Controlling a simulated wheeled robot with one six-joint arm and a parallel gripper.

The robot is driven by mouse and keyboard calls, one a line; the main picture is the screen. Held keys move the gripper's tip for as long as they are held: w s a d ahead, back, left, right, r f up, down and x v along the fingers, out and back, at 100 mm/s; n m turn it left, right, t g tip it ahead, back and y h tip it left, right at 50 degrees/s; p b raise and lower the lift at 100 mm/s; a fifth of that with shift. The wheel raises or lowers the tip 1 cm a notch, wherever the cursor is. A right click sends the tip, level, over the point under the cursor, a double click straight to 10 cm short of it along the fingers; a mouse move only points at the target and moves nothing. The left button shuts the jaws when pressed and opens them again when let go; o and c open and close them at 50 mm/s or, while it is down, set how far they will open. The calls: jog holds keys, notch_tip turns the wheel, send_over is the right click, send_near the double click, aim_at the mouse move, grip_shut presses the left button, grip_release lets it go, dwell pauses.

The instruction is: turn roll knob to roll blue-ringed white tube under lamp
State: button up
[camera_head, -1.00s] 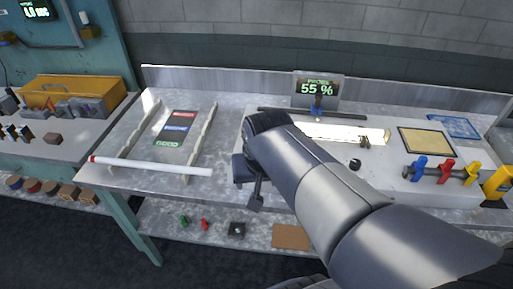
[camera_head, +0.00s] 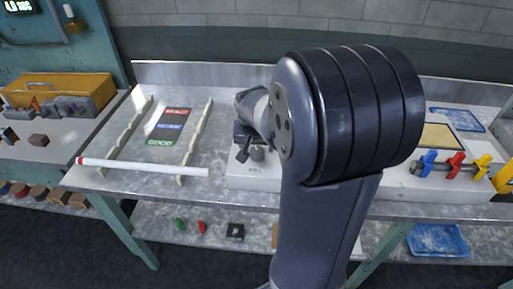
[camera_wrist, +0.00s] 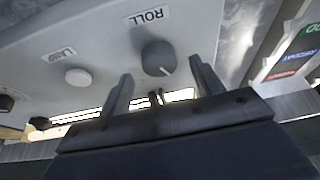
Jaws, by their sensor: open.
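The roll knob (camera_wrist: 158,57) is a dark grey round knob with a pale pointer line, beside a ROLL label (camera_wrist: 147,17) on a light grey panel. My gripper (camera_wrist: 162,80) is open in the wrist view, its two fingers apart and empty. The knob lies just beyond the fingertips, roughly in line with the gap. In the head view my gripper (camera_head: 245,146) is at the left end of the grey box (camera_head: 252,178), close to the knob (camera_head: 257,153). A bright lit strip (camera_wrist: 178,95) shows behind the fingers. I cannot make out the blue-ringed tube; my arm hides the lamp area in the head view.
A white button (camera_wrist: 78,76) sits beside the roll knob on the panel. A white tube with a red end (camera_head: 145,167) lies across the front of two notched rails. Clamps with blue, red and yellow handles (camera_head: 455,164) stand at the right.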

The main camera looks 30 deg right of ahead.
jog(key=shift+x, duration=1.3)
jog(key=c, duration=1)
jog(key=shift+n+y+p, duration=0.3)
jog(key=shift+n+y, duration=0.2)
jog(key=shift+n, duration=0.8)
jog(key=shift+d+n+t+y+b, duration=0.1)
jog(key=shift+n+t+y+b, duration=0.3)
jog(key=shift+n, duration=0.7)
